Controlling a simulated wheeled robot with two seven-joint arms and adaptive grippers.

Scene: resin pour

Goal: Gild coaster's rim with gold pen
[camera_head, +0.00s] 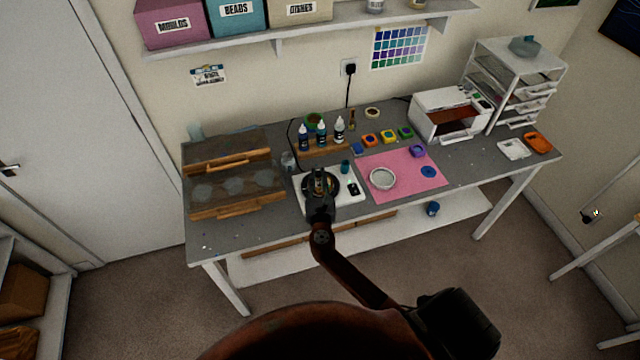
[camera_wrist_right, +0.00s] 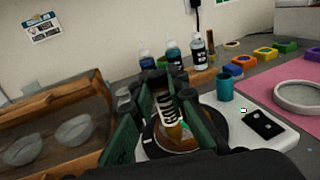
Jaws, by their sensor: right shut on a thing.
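My right gripper (camera_head: 320,178) is over the round black disc (camera_head: 307,194) on a white base (camera_head: 350,198) at the front middle of the bench. In the right wrist view, my right gripper (camera_wrist_right: 163,92) has its green-padded fingers around a slim labelled thing that looks like the gold pen (camera_wrist_right: 165,106). The amber-brown coaster (camera_wrist_right: 182,143) lies on the black disc below the fingers. My gripper partly hides the coaster, and I cannot tell whether the pen's tip touches its rim. My left gripper is not in view.
A teal cup (camera_wrist_right: 225,88) stands on the white base, near a small black panel (camera_wrist_right: 263,125). A pink mat (camera_head: 415,182) with a white ring (camera_head: 382,189) lies to the right. Several dropper bottles (camera_head: 321,134) stand behind. A wooden-framed case (camera_head: 238,208) is at left.

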